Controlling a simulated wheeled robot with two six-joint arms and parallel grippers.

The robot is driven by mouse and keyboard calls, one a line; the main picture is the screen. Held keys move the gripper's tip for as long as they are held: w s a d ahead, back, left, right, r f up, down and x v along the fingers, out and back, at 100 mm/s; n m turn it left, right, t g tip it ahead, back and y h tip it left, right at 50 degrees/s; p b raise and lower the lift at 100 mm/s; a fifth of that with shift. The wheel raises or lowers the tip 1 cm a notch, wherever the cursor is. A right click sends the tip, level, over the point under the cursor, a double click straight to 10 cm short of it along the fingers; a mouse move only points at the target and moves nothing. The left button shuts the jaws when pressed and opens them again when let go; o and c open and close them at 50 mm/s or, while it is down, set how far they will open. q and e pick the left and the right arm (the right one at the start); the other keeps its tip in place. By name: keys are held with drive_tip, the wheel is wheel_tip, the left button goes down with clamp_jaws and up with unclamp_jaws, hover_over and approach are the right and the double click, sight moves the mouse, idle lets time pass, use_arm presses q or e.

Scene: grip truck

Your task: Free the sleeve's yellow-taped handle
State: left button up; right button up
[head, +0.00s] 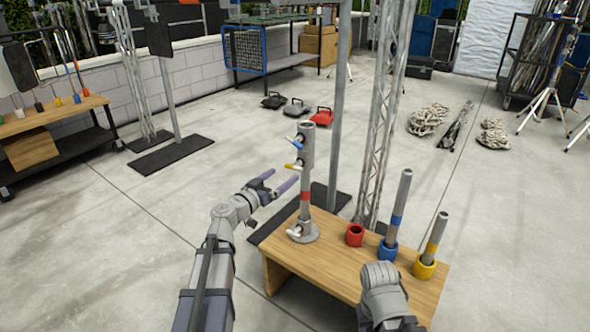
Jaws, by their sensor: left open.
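A grey upright post (305,205) with a red band stands on a round base on the wooden table. A wider grey sleeve (307,145) sits around its upper part. A yellow-taped handle (292,166) sticks out to the left low on the sleeve. A blue-taped handle (293,140) sticks out above it. My left gripper (284,178) is open and empty, just left of the post and slightly below the yellow-taped handle, apart from it in the picture. My right arm (382,290) shows over the table's front edge; its fingers do not show.
On the wooden table (325,245) are an empty red cup (355,235), a blue cup (388,250) and a yellow cup (424,267), the last two holding grey tubes. A pale handle (294,231) is at the post's base. A lattice truss (383,120) stands behind.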

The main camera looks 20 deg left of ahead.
sight(292, 168)
use_arm(q)
drive_tip(key=x, duration=0.7)
drive_tip(key=c, duration=1.3)
